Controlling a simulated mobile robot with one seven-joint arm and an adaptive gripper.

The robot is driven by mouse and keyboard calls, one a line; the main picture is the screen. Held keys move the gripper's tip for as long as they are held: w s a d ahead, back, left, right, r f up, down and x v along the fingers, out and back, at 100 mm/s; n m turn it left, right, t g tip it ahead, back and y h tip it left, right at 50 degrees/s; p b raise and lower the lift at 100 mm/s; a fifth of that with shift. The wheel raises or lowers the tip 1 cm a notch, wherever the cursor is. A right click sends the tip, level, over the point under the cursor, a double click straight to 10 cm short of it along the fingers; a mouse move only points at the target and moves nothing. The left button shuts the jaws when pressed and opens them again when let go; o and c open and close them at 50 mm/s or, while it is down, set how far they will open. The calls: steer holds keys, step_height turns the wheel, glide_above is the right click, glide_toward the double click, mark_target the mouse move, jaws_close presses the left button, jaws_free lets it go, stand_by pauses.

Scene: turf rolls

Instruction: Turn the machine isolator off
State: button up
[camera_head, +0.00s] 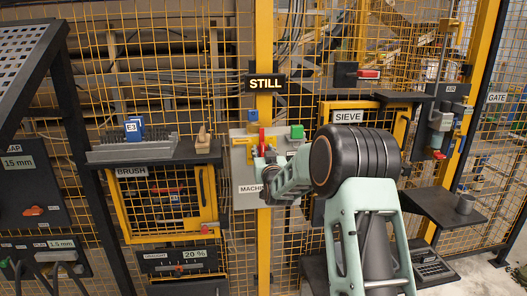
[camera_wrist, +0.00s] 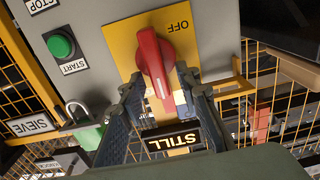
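The machine isolator is a red rotary handle (camera_wrist: 153,62) on a yellow plate (camera_wrist: 122,38) marked OFF, fixed to a grey box (camera_wrist: 90,28). In the wrist view the handle runs nearly top to bottom, tilted slightly, with OFF at its upper right. My gripper (camera_wrist: 161,92) is open, one finger on each side of the handle's lower end. I cannot tell whether either finger touches it. In the head view the red handle (camera_head: 262,141) shows on the box above the MACHINE label, and my gripper (camera_head: 268,172) reaches it from the lower right, partly hiding the box.
A green START button (camera_wrist: 61,46) sits beside the yellow plate. A padlock with a green body (camera_wrist: 88,136) hangs near the box's lower edge. A STILL sign (camera_head: 264,83) is on the yellow post. Brush (camera_head: 146,171) and sieve (camera_head: 349,116) stations flank the box before mesh fencing.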

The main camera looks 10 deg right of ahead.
jaws_close()
